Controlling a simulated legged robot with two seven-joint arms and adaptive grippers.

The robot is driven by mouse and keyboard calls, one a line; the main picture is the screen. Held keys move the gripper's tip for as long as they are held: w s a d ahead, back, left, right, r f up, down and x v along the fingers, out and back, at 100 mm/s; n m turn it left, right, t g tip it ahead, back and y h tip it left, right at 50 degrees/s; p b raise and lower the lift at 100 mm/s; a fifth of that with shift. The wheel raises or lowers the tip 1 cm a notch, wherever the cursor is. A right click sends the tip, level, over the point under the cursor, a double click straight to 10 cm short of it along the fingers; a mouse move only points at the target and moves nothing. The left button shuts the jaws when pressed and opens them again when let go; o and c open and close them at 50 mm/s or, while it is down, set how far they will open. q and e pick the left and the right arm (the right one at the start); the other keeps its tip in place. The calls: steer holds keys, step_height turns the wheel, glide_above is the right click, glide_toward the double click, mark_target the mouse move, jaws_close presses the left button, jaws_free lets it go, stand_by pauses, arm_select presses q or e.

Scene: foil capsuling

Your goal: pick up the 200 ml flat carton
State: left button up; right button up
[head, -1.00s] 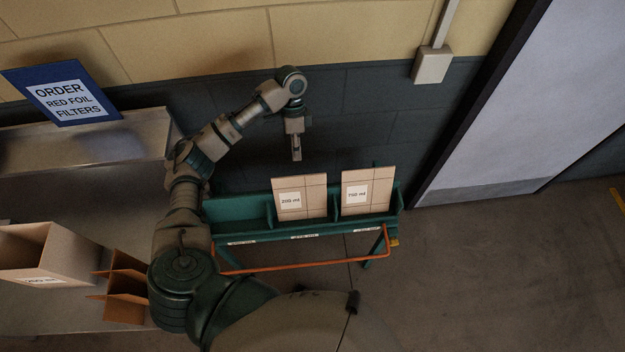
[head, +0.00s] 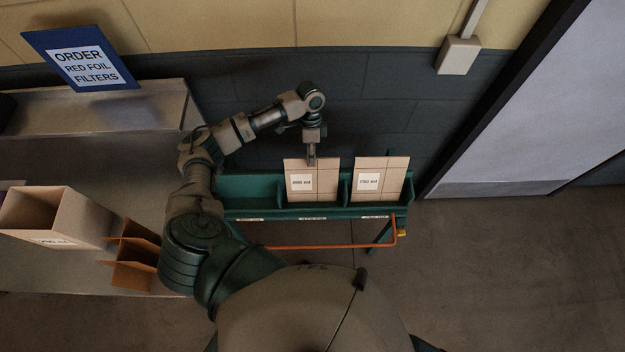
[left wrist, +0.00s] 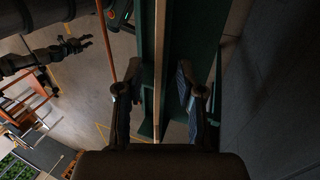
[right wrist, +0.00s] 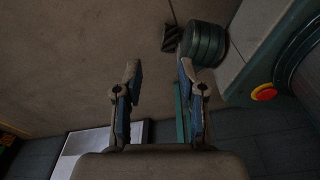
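The 200 ml flat carton (head: 326,186) is a tan flat sheet with a white label, standing upright in the middle bay of the green rack (head: 247,190). My left gripper (head: 311,160) is at its top edge, pointing down. In the left wrist view the open fingers of the left gripper (left wrist: 157,85) have the carton's thin tan edge (left wrist: 163,55) between them, with gaps on both sides. My right gripper (right wrist: 158,70) is open and empty over the floor in the right wrist view; it is not in the head view.
A 750 ml flat carton (head: 394,180) stands in the right bay. The left bay looks empty. An orange rail (head: 330,246) runs along the rack's front. A metal bench (head: 60,150) at left holds an open box (head: 75,218), a brown divider (head: 134,262) and an order sign (head: 85,60).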

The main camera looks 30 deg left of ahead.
mark_target(311, 174)
arm_select(q)
steer(key=x, duration=0.3)
steer(key=shift+s+a+f, duration=0.15)
steer(key=shift+f, duration=0.35)
steer(key=shift+d, duration=0.35)
jaws_close()
arm_select(e)
steer(key=shift+s+a+r, duration=0.1)
steer(key=shift+s+a, duration=0.1)
steer(key=shift+s, duration=0.25)
steer(key=shift+s+a+r, duration=0.1)
steer(key=shift+s+a, duration=0.05)
steer(key=shift+s, duration=0.3)
